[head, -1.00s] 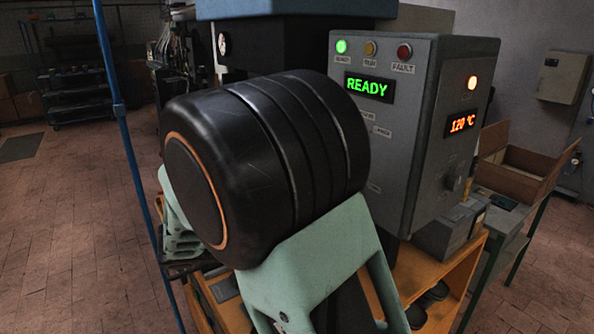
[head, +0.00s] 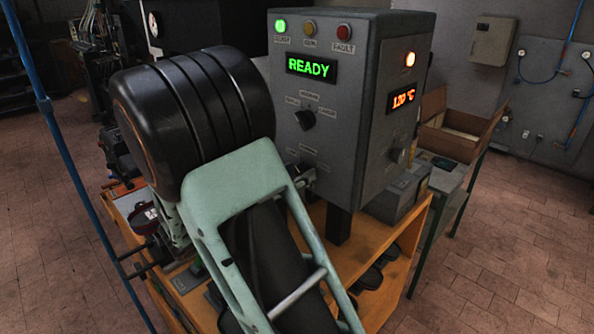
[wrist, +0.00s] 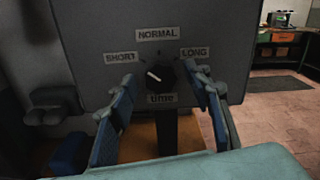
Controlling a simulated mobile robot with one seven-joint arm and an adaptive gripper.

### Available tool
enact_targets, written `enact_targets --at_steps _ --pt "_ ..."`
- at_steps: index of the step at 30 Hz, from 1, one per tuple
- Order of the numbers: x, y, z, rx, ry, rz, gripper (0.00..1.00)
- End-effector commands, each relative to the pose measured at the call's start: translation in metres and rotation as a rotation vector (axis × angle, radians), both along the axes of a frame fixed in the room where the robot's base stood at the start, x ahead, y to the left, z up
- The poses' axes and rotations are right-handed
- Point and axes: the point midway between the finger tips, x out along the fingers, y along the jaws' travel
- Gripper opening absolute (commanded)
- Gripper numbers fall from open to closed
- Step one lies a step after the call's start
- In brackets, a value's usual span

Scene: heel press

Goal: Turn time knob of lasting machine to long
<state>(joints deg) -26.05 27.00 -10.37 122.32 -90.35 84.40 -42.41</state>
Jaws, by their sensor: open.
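The time knob (wrist: 160,75) is a dark round knob on the grey control box (head: 345,50). In the wrist view it has "SHORT" at upper left, "NORMAL" above, "LONG" at upper right and "time" below. Its white pointer mark slants up-left toward SHORT. My gripper (wrist: 166,82) is open, with one blue-padded finger on each side of the knob in the picture. I cannot tell whether either finger touches it. In the head view, my arm hides the lower front of the box and most of my gripper.
Another dark knob (head: 305,120) is higher on the box front, under a green READY display (head: 311,68). A side knob (head: 397,155) sits below the 120 °C display. The box stands over an orange bench (head: 400,235). An open carton (head: 450,125) is to the right.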

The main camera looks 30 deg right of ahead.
Motion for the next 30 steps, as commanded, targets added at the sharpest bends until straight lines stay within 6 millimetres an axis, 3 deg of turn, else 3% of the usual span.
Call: enact_targets --at_steps 4,13,24,30 --pt "0.0031 -0.0093 0.0003 0.000 0.000 -0.001 0.45" --pt "0.0039 -0.0106 -0.0001 0.001 -0.001 0.001 0.44" --pt "0.0038 -0.0103 0.0000 0.001 -0.001 0.000 0.03" --pt "0.0037 -0.0104 -0.0007 0.005 -0.012 0.000 0.03"
